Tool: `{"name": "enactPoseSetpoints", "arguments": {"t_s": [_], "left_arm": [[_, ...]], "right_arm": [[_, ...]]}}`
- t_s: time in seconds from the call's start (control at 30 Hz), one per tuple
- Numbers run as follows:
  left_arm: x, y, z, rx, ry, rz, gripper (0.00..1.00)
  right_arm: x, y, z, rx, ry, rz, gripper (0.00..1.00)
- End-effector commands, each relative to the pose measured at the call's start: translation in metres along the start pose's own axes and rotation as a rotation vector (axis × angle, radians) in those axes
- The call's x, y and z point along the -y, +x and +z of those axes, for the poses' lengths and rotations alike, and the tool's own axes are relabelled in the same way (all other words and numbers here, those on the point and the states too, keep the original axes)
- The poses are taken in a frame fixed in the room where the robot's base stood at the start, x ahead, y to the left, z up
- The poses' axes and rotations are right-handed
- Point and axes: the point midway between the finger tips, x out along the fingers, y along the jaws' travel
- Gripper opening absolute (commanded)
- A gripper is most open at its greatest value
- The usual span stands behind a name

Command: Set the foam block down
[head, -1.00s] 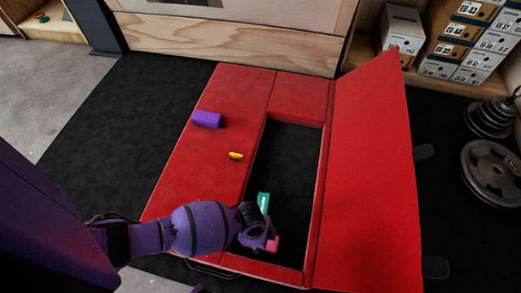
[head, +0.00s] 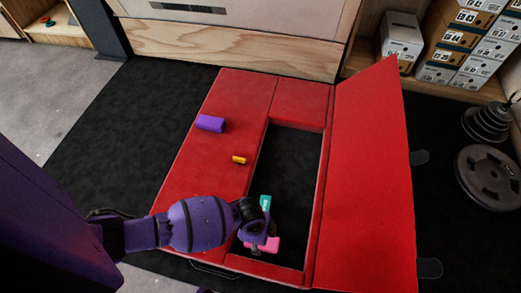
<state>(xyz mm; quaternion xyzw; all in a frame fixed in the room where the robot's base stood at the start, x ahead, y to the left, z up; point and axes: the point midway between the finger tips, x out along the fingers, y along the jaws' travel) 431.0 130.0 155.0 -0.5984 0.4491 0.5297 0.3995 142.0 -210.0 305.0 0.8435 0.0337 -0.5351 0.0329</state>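My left gripper (head: 262,236) reaches in from the left, over the near end of the dark opening in the red padded mat (head: 208,165). A pink block (head: 271,245) shows just below its fingers. I cannot tell whether the fingers grip it or only cover part of it. A teal piece (head: 265,202) shows just beyond the gripper, partly hidden by it. A purple block (head: 210,123) lies on the left red panel, with a small orange-yellow piece (head: 239,160) nearer me. Which of these is the foam block is not clear. My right gripper is not in view.
A tall red panel (head: 367,180) stands tilted along the opening's right side. Weight plates (head: 489,178) lie on the dark floor at right. Shoe boxes (head: 453,45) fill a shelf at the back right. The far part of the opening is clear.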

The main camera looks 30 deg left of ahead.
Motion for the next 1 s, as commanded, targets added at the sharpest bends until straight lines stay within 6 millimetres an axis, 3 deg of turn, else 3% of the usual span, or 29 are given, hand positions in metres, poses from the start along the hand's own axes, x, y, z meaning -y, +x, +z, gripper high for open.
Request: {"name": "enactPoseSetpoints", "arguments": {"t_s": [0.03, 0.1, 0.33, 1.0], "left_arm": [[0.002, -0.018, -0.001, -0.001, 0.001, -0.006, 0.63], [0.002, -0.032, -0.001, -0.001, 0.001, -0.005, 0.63], [0.001, -0.063, 0.0, 0.0, -0.001, -0.002, 0.63], [0.0, -0.068, 0.0, 0.0, -0.001, 0.0, 0.63]], "right_arm": [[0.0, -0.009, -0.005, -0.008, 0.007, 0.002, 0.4], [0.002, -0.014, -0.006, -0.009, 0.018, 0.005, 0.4], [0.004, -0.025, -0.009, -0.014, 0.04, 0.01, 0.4], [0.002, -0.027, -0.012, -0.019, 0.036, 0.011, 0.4]]}}
